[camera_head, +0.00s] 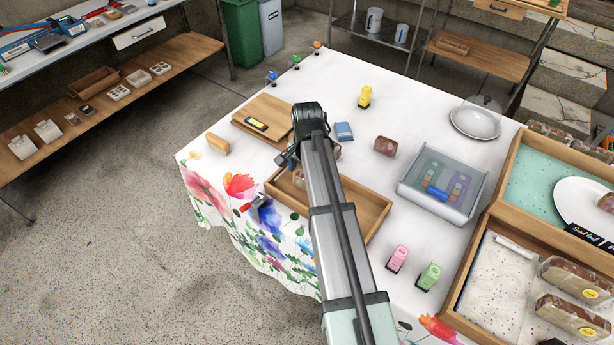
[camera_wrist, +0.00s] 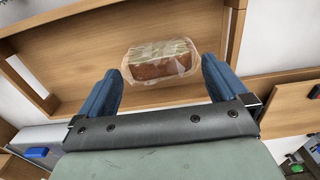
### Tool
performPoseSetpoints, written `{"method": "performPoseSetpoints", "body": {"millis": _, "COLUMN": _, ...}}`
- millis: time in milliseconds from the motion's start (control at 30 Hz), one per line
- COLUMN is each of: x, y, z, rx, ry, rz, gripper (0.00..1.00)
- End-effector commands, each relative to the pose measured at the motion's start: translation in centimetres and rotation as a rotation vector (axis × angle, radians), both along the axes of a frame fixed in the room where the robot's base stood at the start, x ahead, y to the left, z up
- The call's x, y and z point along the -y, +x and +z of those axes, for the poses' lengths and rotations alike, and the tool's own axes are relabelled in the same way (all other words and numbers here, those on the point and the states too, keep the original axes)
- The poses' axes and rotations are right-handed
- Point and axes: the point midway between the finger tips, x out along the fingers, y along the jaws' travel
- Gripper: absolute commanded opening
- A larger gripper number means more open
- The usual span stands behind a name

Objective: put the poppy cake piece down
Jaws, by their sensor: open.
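A clear-wrapped brown cake piece with a pale top (camera_wrist: 160,62), which I take to be the poppy cake piece, lies in a wooden tray (camera_wrist: 70,55) in the wrist view. My gripper (camera_wrist: 163,72) is open, its blue fingers at either side of the piece with gaps visible. In the head view my gripper (camera_head: 289,158) is over the far left part of the wooden tray (camera_head: 375,207). My arm hides much of the tray and most of the piece there. No label can be read on the wrapping.
A brown loaf (camera_head: 385,146) and a blue box (camera_head: 344,132) lie right of my arm. A wooden board (camera_head: 268,112) with a yellow-and-black item is beyond it. A clear-lidded box (camera_head: 442,185) stands at right. White cloth is free around the yellow figure (camera_head: 365,97).

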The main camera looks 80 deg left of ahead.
Motion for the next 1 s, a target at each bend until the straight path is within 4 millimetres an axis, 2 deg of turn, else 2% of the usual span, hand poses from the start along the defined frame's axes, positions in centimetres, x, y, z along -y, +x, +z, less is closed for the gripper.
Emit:
{"method": "performPoseSetpoints", "body": {"millis": 200, "x": -0.1, "y": 0.0, "z": 4.2, "rx": 0.0, "ry": 0.003, "rz": 0.0, "gripper": 1.0}}
{"method": "performPoseSetpoints", "body": {"millis": 500, "x": -0.1, "y": 0.0, "z": 8.3, "rx": 0.0, "ry": 0.001, "rz": 0.0, "gripper": 1.0}}
{"method": "performPoseSetpoints", "body": {"millis": 700, "x": 0.0, "y": 0.0, "z": 9.2, "rx": 0.0, "ry": 0.0, "rz": 0.0, "gripper": 1.0}}
{"method": "performPoseSetpoints", "body": {"millis": 1000, "x": 0.0, "y": 0.0, "z": 9.3, "rx": 0.0, "ry": 0.0, "rz": 0.0, "gripper": 1.0}}
